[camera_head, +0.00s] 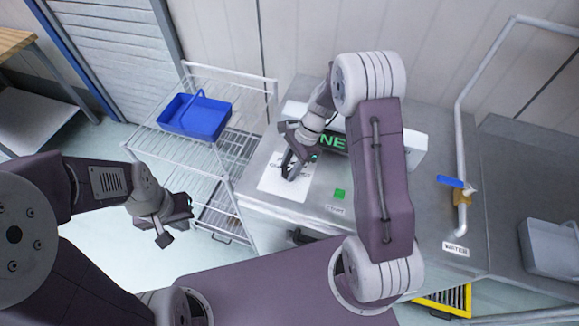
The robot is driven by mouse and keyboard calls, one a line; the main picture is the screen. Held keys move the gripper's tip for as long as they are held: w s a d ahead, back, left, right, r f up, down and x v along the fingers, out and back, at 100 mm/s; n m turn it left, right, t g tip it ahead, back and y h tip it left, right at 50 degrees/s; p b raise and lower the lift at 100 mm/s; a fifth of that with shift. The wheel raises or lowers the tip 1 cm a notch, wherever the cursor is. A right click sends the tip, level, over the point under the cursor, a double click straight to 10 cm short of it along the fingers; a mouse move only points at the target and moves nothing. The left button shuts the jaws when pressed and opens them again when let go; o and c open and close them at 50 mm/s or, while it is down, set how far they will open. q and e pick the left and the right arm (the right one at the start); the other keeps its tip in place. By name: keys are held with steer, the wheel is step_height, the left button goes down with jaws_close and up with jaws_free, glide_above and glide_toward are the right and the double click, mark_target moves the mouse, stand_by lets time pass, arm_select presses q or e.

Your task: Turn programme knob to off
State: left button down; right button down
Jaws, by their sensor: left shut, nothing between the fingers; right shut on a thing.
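My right gripper (291,170) reaches down over a white label plate (274,184) on top of the grey machine (342,180). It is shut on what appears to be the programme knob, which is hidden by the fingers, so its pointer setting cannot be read. A dark display (333,144) with green letters, of which "NE" shows, is just right of the gripper and partly covered by my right arm. My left gripper (178,224) is shut and empty, in the air at the left, away from the machine.
A wire rack (219,147) left of the machine holds a blue tray (193,118). A pipe with a blue-handled valve (450,182) and a "WATER" label (455,249) stand at the right. Open floor lies at the left.

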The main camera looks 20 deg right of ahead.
steer(key=n+g+p, duration=0.1)
steer(key=n+p, duration=0.1)
steer(key=n, duration=0.1)
steer(key=shift+w+r, duration=0.15)
steer(key=n, duration=0.2)
steer(key=n+g+h+p, duration=0.1)
steer(key=n, duration=0.1)
steer(key=shift+w+a+n+h, duration=0.1)
steer(key=shift+a+n+h, duration=0.05)
steer(key=shift+n+h, duration=0.15)
steer(key=n+g+h+p, duration=0.1)
steer(key=n, duration=0.3)
steer(key=shift+a, duration=0.1)
steer(key=n+h, duration=0.1)
steer(key=n, duration=0.2)
steer(key=n+h, duration=0.1)
steer(key=n, duration=0.2)
steer(key=shift+a+h, duration=0.15)
steer(key=shift+h, duration=0.15)
steer(key=c, duration=0.9)
jaws_free()
